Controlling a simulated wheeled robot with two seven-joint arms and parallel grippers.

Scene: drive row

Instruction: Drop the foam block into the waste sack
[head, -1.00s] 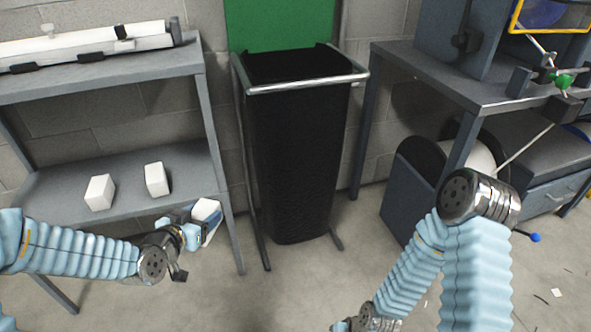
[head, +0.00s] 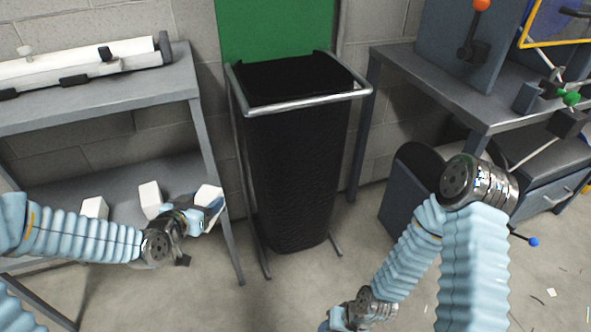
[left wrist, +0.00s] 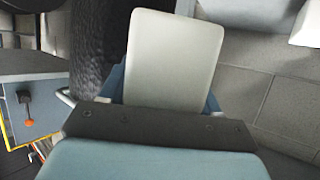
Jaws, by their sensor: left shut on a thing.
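A white foam block (head: 208,195) is held in my left gripper (head: 203,211), in front of the right leg of the left shelf unit. It fills the middle of the left wrist view (left wrist: 170,60), between the fingers. The waste sack (head: 300,165) is black and hangs open from a metal frame in the middle of the head view. The block is left of the sack, apart from it and lower than its rim. My right arm comes in at the lower right. Its gripper end is cut off by the lower edge.
Two more white blocks, one at the left (head: 94,208) and one nearer the middle (head: 149,198), stand on the lower shelf. The sack's frame has a metal rail (head: 305,104) around the top. A grey workbench (head: 440,85) stands at the right.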

